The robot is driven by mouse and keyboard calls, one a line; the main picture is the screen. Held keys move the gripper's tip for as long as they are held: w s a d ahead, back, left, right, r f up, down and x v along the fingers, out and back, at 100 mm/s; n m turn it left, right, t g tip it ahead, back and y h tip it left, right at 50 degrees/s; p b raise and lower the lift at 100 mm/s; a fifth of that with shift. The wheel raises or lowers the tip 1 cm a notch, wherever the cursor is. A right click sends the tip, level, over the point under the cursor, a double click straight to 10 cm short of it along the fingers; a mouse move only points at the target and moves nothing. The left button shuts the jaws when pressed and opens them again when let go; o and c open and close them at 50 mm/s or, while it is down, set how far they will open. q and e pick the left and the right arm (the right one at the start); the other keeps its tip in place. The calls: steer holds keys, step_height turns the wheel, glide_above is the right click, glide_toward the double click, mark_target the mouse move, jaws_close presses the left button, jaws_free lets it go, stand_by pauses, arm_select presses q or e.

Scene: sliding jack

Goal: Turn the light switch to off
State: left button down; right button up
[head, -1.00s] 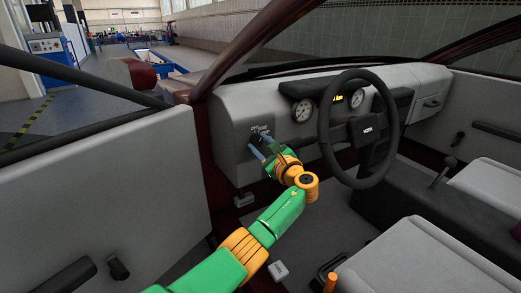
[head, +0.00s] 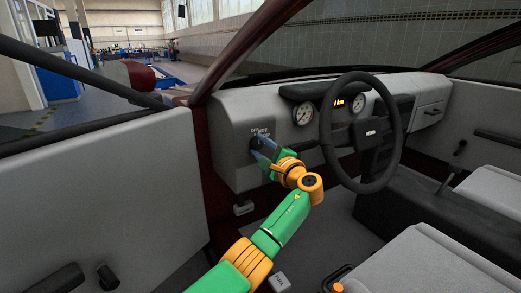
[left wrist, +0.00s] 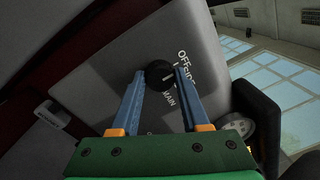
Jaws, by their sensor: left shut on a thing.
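The light switch is a round black knob (left wrist: 160,74) on the grey dashboard panel, left of the steering wheel. White lettering beside it in the left wrist view reads OFF, SIDE and MAIN. A pale mark shows on the knob's face, but its exact setting is hard to tell. My left gripper (head: 258,146) is at the panel in the head view. In the left wrist view its two blue fingers (left wrist: 159,75) stand on either side of the knob and are shut on it. In the head view the fingers mostly hide the knob. My right gripper is not in view.
The steering wheel (head: 362,133) stands right of my left gripper, with round gauges (head: 302,114) behind it. The open door (head: 100,185) is at the left. The seat (head: 420,265) is at lower right. A small pedal-like block (head: 279,278) shows on the floor.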

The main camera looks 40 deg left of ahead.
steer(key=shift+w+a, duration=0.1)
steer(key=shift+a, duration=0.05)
arm_select(q)
steer(key=shift+c, duration=1.9)
jaws_free()
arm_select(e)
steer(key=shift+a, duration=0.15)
arm_select(q)
steer(key=v, duration=0.7)
steer(key=shift+p, duration=0.35)
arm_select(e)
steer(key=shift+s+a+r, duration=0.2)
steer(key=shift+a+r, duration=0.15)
